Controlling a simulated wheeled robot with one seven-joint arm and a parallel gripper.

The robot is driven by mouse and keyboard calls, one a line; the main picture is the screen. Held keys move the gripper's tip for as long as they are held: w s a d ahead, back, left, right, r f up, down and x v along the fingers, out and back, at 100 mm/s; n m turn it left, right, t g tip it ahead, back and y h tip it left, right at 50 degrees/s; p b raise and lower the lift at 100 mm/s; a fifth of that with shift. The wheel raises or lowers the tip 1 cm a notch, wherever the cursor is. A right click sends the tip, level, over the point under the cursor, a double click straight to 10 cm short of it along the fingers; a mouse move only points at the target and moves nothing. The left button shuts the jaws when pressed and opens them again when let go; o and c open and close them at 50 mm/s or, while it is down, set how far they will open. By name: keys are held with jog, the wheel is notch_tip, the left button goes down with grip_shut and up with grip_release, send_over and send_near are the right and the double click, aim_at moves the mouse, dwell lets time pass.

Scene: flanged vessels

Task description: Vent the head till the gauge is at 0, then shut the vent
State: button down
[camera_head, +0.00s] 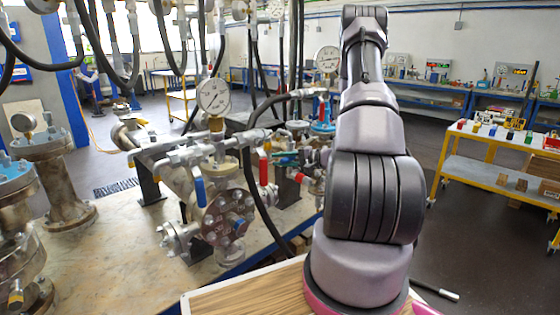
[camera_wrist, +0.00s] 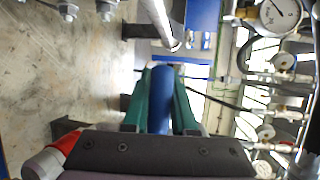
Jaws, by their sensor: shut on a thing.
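In the wrist view my gripper (camera_wrist: 163,76) has teal fingers closed on both sides of a blue handle (camera_wrist: 162,100). In the head view my arm hides most of the gripper. The front flanged vessel (camera_head: 222,212) stands on the bench and carries a pipe manifold. A white dial gauge (camera_head: 213,96) stands upright on the manifold; a dial gauge (camera_wrist: 280,12) also shows in the wrist view. Its needle is too small to read surely. A blue lever (camera_head: 200,192) hangs down on the manifold, and a red lever (camera_head: 263,172) hangs to its right.
Black hoses (camera_head: 255,60) hang around the manifold. More flanged vessels (camera_head: 60,180) stand at the left, and another gauge (camera_head: 328,59) stands behind. A red-capped part (camera_wrist: 60,145) is close to my gripper's lower left. A yellow cart (camera_head: 490,165) stands at the right, with open floor before it.

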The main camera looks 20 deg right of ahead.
jog(key=shift+d+r, duration=0.1)
dwell(0.8)
jog(key=w+d+r+m+t, duration=0.2)
jog(key=d+r+m+t, duration=0.5)
jog(key=m, duration=1.2)
jog(key=shift+w+r+m+t+y, duration=0.3)
jog(key=shift+r+m, duration=0.1)
jog(key=shift+r, duration=0.3)
jog(key=shift+d, duration=0.15)
jog(key=c, duration=0.7)
grip_release()
jog(key=v, duration=1)
jog(key=shift+s+d+f, duration=0.15)
jog(key=shift+s+d, duration=0.05)
jog(key=shift+s, duration=0.15)
